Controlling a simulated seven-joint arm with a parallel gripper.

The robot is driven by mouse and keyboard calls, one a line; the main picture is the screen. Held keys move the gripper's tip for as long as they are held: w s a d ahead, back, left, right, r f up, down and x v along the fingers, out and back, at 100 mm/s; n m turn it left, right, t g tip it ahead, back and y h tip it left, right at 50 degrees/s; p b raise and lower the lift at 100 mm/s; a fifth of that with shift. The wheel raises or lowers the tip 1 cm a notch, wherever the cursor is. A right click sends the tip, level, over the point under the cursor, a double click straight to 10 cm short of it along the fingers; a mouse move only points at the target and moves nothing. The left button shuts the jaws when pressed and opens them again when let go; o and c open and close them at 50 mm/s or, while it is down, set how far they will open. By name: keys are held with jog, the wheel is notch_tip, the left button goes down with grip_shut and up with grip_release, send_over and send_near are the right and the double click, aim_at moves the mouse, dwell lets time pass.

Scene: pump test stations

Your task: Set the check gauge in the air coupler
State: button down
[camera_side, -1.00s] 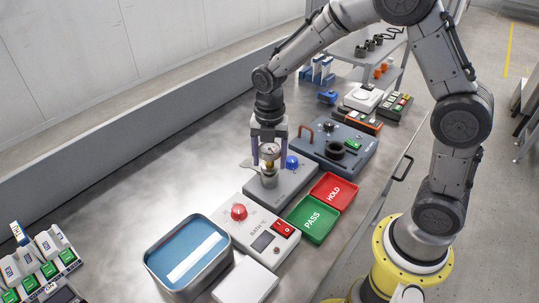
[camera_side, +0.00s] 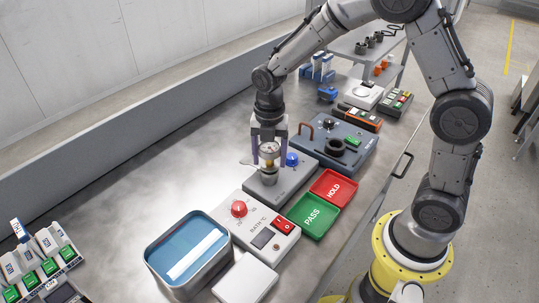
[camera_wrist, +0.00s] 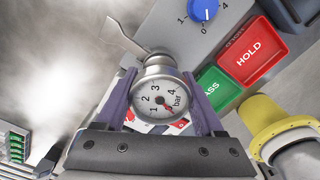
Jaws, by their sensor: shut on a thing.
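The check gauge (camera_side: 269,150) is a round white dial marked in bar with a metal rim. It also shows upright and face-on in the wrist view (camera_wrist: 160,99). My gripper (camera_side: 268,144) is shut on it, with a purple finger on each side. The air coupler (camera_side: 267,176) is a short grey metal cylinder on a grey station, directly below the gauge. Its flat lever (camera_wrist: 124,40) points up and left in the wrist view. The gauge's lower end is at the coupler's top; how far in it sits is hidden.
A blue knob (camera_side: 292,160) is beside the coupler. The green PASS tray (camera_side: 313,216) and red HOLD tray (camera_side: 334,188) lie in front. A bath controller (camera_side: 258,226) and water bath (camera_side: 188,258) stand nearer the camera. Bare table lies left of the station.

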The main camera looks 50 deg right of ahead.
jog(key=shift+f, duration=0.2)
grip_release()
notch_tip(320, 180, up, 14)
jog(key=shift+f, duration=0.1)
jog(key=s+d+r+m+t, duration=0.2)
jog(key=s+r+m+t, duration=0.25)
jog(key=s+r, duration=0.6)
jog(key=s+f+m, duration=0.3)
jog(key=s+m, duration=0.2)
jog(key=m, duration=0.4)
jog(key=s+f+m+t, duration=0.1)
jog(key=s+f+m, duration=0.3)
jog(key=m, duration=0.6)
jog(key=shift+s+f, duration=0.2)
jog(key=shift+s, duration=0.85)
